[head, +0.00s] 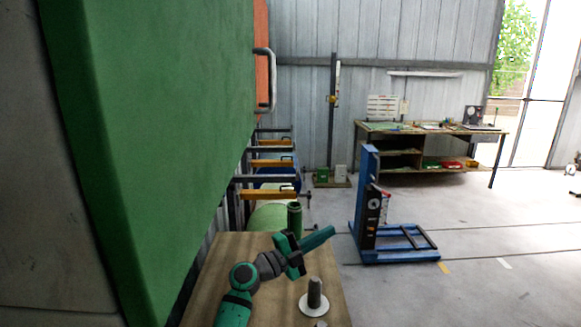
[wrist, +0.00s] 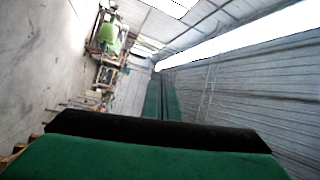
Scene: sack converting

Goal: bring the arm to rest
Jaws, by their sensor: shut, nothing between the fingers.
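My gripper (head: 331,231) is at the end of my teal and grey arm, low in the middle of the head view. It is raised over a wooden bench top (head: 222,262) and points up and to the right. In the wrist view, the two green fingers of my gripper (wrist: 161,84) lie side by side, shut, with nothing between them. The arm is bent, and its lower part is cut off by the bottom edge of the head view.
A metal post on a round pale base (head: 314,303) stands on the bench close to the arm. A large green panel (head: 150,110) fills the left. A blue stand (head: 400,255) is on the floor to the right. A workbench (head: 430,128) stands behind; the right floor is mostly clear.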

